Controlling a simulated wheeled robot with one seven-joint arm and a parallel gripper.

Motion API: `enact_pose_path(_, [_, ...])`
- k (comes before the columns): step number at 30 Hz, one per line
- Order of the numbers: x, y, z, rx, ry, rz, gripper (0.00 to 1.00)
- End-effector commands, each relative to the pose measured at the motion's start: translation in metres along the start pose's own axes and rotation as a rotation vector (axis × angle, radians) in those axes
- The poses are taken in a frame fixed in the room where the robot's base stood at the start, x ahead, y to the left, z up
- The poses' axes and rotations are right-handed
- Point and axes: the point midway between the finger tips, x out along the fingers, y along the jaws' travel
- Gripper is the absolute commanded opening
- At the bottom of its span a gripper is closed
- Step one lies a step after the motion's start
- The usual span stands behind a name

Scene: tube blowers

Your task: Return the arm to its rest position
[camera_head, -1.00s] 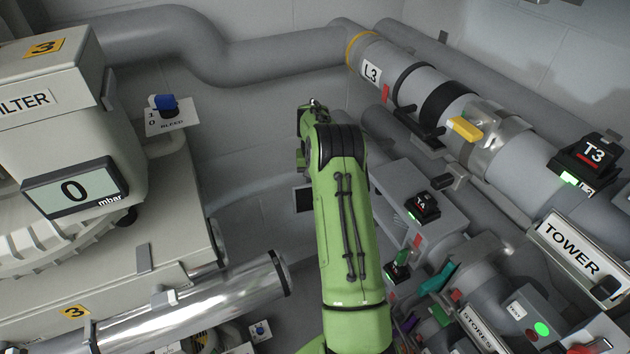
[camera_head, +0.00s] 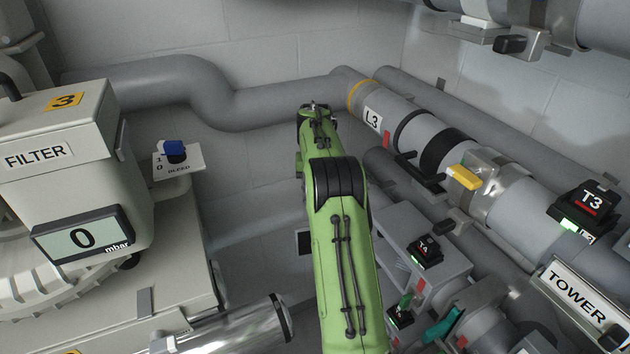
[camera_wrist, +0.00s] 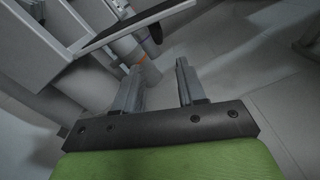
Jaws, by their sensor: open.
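My gripper (camera_wrist: 157,85) shows in the wrist view with its two grey fingers apart and nothing between them. Beyond the fingers are a grey floor and part of a pale cabinet (camera_wrist: 40,45). In the head view my green arm rises up the middle of the picture and bends away from me at a black joint. The gripper's fingers are hidden in the head view behind the arm.
On the left stand the filter housing (camera_head: 60,190) and a bleed valve (camera_head: 175,150) with a blue knob. On the right, close to my arm, runs the L3 pipe (camera_head: 410,115) with a yellow handle (camera_head: 463,177). Below it is a box with the T4 unit (camera_head: 425,250).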

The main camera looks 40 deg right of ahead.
Motion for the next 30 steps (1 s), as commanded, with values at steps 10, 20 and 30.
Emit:
enact_pose_path(10, [-0.031, -0.001, 0.0, -0.002, -0.002, 0.0, 0.4])
enact_pose_path(20, [-0.03, -0.001, 0.0, -0.001, -0.001, 0.0, 0.4])
enact_pose_path(30, [-0.109, -0.055, 0.067, -0.158, 0.113, 0.005, 0.4])
